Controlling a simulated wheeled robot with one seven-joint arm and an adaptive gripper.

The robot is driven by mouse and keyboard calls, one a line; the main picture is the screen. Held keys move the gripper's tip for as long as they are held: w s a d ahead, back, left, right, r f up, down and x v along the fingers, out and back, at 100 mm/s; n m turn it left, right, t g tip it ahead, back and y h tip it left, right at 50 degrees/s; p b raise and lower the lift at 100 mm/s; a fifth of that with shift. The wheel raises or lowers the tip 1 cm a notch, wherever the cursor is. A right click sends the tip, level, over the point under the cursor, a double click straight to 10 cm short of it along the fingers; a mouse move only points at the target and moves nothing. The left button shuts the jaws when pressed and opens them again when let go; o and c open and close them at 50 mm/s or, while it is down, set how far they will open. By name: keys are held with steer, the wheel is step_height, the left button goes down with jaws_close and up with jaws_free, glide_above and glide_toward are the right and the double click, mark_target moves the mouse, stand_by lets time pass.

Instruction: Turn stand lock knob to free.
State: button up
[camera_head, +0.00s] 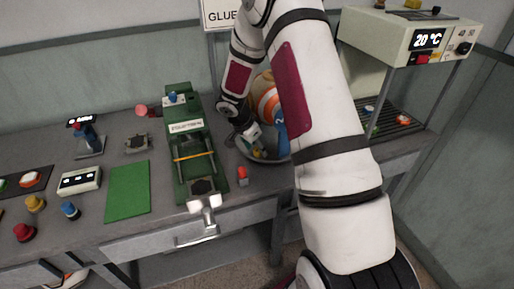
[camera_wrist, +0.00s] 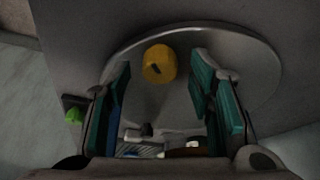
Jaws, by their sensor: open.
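The lock knob (camera_wrist: 160,63) is a yellow round knob with a dark mark on its face. It sits on a round grey metal base (camera_wrist: 255,75) in the wrist view. My gripper (camera_wrist: 161,66) is open, its teal finger pads apart on the left and right of the knob's line. I cannot tell whether the pads reach down around the knob, and no contact shows. In the head view my gripper (camera_head: 251,138) is low over the stand's round base (camera_head: 246,151). An orange-and-white striped ball (camera_head: 266,97) and a blue part stand behind it, partly hidden by my arm.
A green press (camera_head: 187,145) stands left of the stand. A small red-topped part (camera_head: 242,175) lies near the bench's front edge. A green mat (camera_head: 127,190) and several coloured knobs are farther left. An oven-like unit (camera_head: 405,50) is at the right. My arm hides much of the bench.

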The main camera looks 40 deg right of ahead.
steer(key=shift+d+f, duration=0.1)
steer(key=shift+f, duration=0.25)
steer(key=shift+c, duration=0.5)
jaws_close()
steer(key=shift+n, duration=0.3)
steer(key=n+t+b, duration=0.1)
steer(key=n+b, duration=0.1)
steer(key=n, duration=0.2)
steer(key=shift+t, duration=0.4)
steer(key=shift+s+d+n+t+y, duration=0.1)
steer(key=shift+n+t+y, duration=0.25)
steer(key=shift+n, duration=0.65)
steer(key=shift+s+n+t+y, duration=0.1)
steer(key=shift+n+t+y, duration=0.2)
steer(key=shift+n, duration=0.7)
